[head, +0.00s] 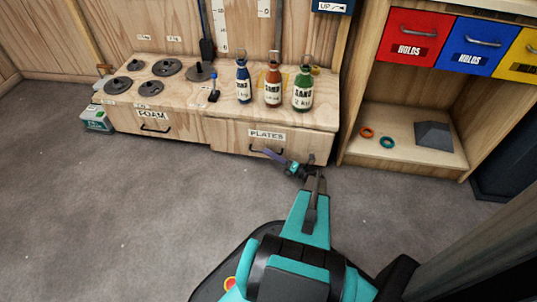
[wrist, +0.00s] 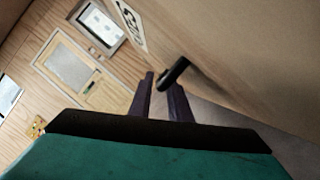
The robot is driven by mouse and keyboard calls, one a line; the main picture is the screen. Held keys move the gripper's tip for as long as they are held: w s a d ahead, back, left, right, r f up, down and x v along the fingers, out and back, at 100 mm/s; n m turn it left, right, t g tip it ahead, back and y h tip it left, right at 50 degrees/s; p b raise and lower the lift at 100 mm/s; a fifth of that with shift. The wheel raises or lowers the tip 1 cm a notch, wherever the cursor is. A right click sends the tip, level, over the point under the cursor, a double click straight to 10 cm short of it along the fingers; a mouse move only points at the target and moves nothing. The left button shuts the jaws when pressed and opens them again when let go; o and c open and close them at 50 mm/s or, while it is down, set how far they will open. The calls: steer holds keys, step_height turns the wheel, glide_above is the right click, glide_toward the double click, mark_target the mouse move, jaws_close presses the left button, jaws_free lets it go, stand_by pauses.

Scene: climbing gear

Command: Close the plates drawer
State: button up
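The plates drawer (head: 228,139) is the wooden drawer with a PLATES label at the right of the low bench. Its front appears to stand slightly forward of the foam drawer, though the exact gap is hard to tell. Its black handle (head: 258,150) also shows in the wrist view (wrist: 173,73). My gripper (head: 268,154) is at the handle, with its purple fingers pointing left along the drawer front. In the wrist view my gripper (wrist: 161,83) has its fingers apart, and the handle overlaps the tip of the right finger. Whether they touch is unclear.
The foam drawer (head: 155,123) is left of it. Sand bottles (head: 273,87) and weight plates (head: 166,67) stand on the bench top. A shelf unit (head: 400,155) with coloured bins (head: 415,36) stands close on the right. The grey floor (head: 130,215) in front is clear.

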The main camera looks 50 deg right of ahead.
mark_target(270, 145)
steer(key=shift+w+a+r, duration=0.1)
steer(key=shift+w+a, duration=0.05)
steer(key=shift+w, duration=0.4)
jaws_close()
steer(key=shift+w+d+p, duration=0.55)
steer(key=shift+d+p, duration=0.2)
steer(key=shift+d, duration=0.2)
steer(key=shift+w+d+p, duration=0.55)
steer(key=shift+d+p, duration=0.2)
steer(key=shift+d, duration=0.15)
jaws_free()
steer(key=shift+d, duration=0.1)
